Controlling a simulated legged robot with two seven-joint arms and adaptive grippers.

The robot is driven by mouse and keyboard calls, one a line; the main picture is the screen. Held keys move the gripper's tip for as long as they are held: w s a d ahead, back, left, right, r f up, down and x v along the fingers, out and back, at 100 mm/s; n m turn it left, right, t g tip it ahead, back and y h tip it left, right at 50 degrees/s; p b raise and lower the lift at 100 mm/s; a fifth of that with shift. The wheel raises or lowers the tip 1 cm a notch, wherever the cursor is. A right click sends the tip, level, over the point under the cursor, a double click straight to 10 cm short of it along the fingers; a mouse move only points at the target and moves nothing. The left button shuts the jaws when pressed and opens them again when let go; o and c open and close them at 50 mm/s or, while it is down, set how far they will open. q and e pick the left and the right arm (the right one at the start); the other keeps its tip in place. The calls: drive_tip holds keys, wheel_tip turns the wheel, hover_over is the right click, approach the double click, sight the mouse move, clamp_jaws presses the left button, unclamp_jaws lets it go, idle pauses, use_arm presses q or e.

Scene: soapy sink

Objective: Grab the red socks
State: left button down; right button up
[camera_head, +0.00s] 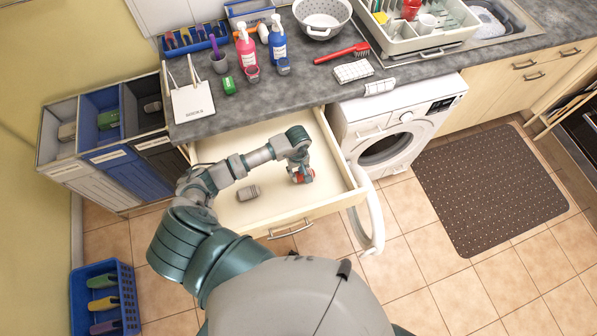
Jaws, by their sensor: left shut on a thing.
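The red socks (308,174) show as a small red bundle inside the open drawer (222,215), near its right side. My left gripper (302,174) is down in the drawer, shut on the red socks, and its fingers hide part of them. A grey rolled bundle (248,192) lies in the drawer to the left of the gripper. My right gripper is not in view.
A washing machine (415,118) with its round door (372,222) swung open stands right of the drawer. The counter (300,85) above holds bottles, a red brush (342,53) and a white bag (193,101). Sorting bins (75,165) stand left.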

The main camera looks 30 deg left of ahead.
use_arm(q)
drive_tip(key=r, duration=0.6)
drive_tip(key=shift+w+d+r, duration=0.2)
drive_tip(key=shift+d+r, duration=0.05)
drive_tip(key=shift+d, duration=0.1)
drive_tip(key=shift+r, duration=0.3)
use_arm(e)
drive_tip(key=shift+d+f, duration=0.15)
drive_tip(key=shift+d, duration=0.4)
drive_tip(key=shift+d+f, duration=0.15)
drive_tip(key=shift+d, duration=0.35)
use_arm(q)
drive_tip(key=c, duration=0.7)
unclamp_jaws()
drive_tip(key=shift+a, duration=0.15)
drive_tip(key=o, duration=0.3)
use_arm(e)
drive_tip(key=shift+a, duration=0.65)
